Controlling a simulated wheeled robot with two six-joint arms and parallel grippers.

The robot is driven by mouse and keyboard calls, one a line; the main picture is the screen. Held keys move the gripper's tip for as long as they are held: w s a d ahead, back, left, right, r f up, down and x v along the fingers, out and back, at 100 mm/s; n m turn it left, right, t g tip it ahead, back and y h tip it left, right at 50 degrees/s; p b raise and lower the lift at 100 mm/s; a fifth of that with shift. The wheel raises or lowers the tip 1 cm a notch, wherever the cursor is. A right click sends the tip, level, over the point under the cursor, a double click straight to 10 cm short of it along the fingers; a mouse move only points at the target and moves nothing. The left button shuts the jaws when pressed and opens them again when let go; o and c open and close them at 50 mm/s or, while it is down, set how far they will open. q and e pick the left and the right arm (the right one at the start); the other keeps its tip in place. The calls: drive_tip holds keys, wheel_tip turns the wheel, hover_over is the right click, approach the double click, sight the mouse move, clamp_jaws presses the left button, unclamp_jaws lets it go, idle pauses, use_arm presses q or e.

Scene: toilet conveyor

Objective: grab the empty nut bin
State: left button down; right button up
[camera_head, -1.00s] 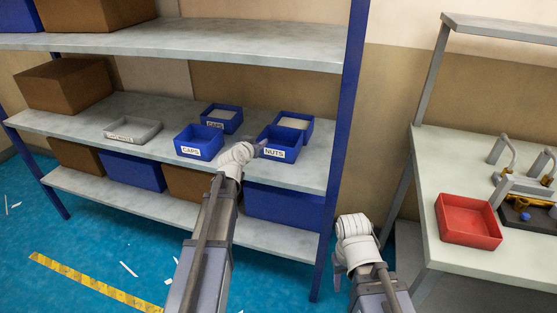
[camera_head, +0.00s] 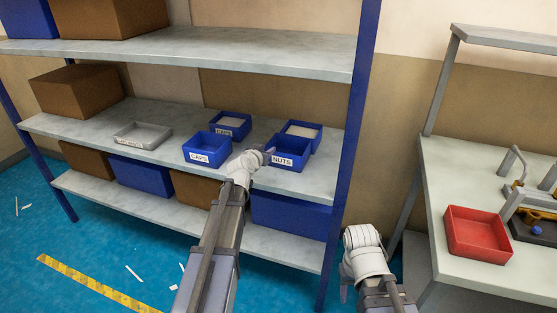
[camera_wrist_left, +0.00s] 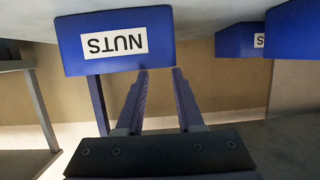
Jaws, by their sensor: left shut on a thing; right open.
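The front blue nut bin (camera_head: 289,165), labelled NUTS, is on the middle shelf and looks empty inside. It also shows upside down in the left wrist view (camera_wrist_left: 75,48). My left gripper (camera_head: 269,155) is at the bin's left front corner, shut on it; in the left wrist view its two fingers (camera_wrist_left: 160,72) meet the bin's rim beside the label. Whether the bin is lifted off the shelf is hard to tell. My right gripper (camera_head: 345,288) is open and empty, low in front of the gap between shelf and workbench.
A second blue bin (camera_head: 316,140) with pale contents stands right behind. Two blue CAPS bins (camera_head: 206,158) (camera_head: 231,132) and a grey tray (camera_head: 142,143) stand to the left. The blue shelf post (camera_head: 348,150) is close on the right. A red bin (camera_head: 478,255) sits on the workbench (camera_head: 437,170).

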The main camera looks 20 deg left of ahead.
use_arm(q)
drive_tip(key=shift+f+m+g, duration=0.3)
drive_tip(key=shift+f, duration=0.5)
drive_tip(key=shift+w+a+r+p, duration=0.1)
drive_tip(key=shift+r+p, duration=0.65)
drive_tip(key=shift+p, duration=0.25)
wheel_tip(320, 180, up, 8)
drive_tip(key=p, duration=0.8)
drive_tip(key=shift+w+f, duration=0.2)
drive_tip(key=c, duration=1.5)
unclamp_jaws()
drive_tip(key=shift+c, duration=0.2)
drive_tip(key=o, duration=1.2)
drive_tip(key=shift+s, duration=0.1)
